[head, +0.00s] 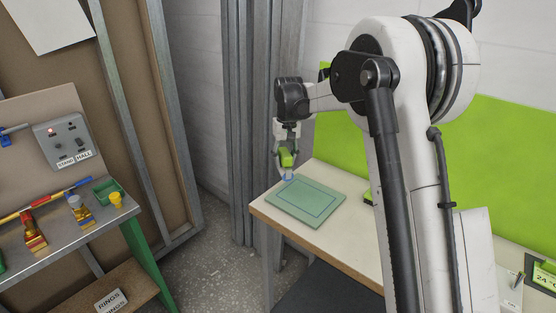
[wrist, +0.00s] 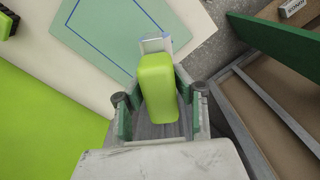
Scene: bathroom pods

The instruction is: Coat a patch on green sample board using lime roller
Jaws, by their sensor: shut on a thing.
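The green sample board (head: 304,204) lies flat near the left end of a pale bench, with a blue outline marked on it. It also fills the upper part of the wrist view (wrist: 120,28). My gripper (head: 287,145) is shut on the lime roller (head: 286,158). In the wrist view the lime roller (wrist: 158,85) sits between the fingers, with its pale blue-white end toward the board. That end is over or at the board's far-left corner; I cannot tell whether it touches.
The pale bench (head: 345,243) has a lime back panel (head: 490,165). Metal studs (head: 262,100) stand close behind the board. Speckled floor lies between the benches.

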